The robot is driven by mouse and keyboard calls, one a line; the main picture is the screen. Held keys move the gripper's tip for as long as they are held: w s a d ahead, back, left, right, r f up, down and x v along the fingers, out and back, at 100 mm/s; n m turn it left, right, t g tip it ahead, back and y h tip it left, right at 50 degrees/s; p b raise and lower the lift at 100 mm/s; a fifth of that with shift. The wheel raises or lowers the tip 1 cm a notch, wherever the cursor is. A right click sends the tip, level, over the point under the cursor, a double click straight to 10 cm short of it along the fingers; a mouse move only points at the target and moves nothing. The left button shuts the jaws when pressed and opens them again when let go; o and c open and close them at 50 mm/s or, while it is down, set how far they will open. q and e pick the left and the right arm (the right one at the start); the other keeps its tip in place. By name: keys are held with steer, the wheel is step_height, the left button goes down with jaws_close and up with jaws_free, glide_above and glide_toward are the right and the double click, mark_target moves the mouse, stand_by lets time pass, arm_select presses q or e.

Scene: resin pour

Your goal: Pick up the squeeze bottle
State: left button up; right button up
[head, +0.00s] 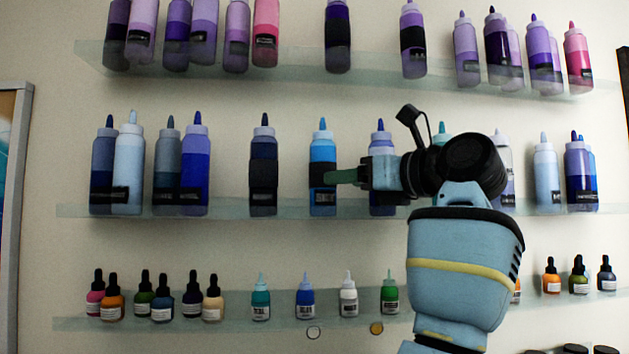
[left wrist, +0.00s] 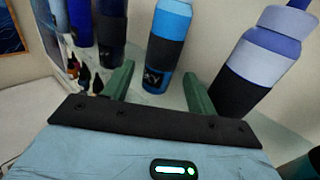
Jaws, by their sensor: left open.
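Squeeze bottles stand upright on glass shelves. A bright blue squeeze bottle (head: 321,154) with a dark band and a blue pointed tip stands on the middle shelf. It also shows in the left wrist view (left wrist: 166,48), beyond and roughly between the fingers. My left gripper (head: 342,177) points left at shelf height, its green fingertips close to this bottle's right side. In the left wrist view the left gripper (left wrist: 157,76) is open, with nothing held between its fingers. Whether a fingertip touches the bottle is unclear. My right gripper is out of view.
A blue-violet bottle (head: 381,145) stands partly behind my gripper, near the right finger in the wrist view (left wrist: 262,65). A dark-banded bottle (head: 263,150) stands to the left. Other bottles line the upper shelf (head: 290,58) and small dropper bottles the lower shelf (head: 235,322).

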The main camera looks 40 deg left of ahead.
mark_target(322, 179)
arm_select(q)
steer(key=shift+d, duration=0.1)
arm_select(e)
steer(key=shift+d, duration=0.1)
arm_select(q)
steer(key=shift+a+r, duration=0.1)
steer(key=shift+a, duration=1.5)
steer(key=a, duration=0.2)
steer(key=a+p, duration=0.1)
steer(key=a, duration=0.1)
steer(key=shift+w+a+r+p, duration=0.2)
steer(key=shift+p, duration=0.1)
steer(key=shift+a+f, duration=0.1)
steer(key=shift+w, duration=0.1)
arm_select(e)
steer(key=shift+w+d+r, duration=0.15)
steer(key=shift+w+r, duration=0.7)
steer(key=shift+r, duration=0.1)
arm_select(q)
steer(key=shift+c, duration=0.4)
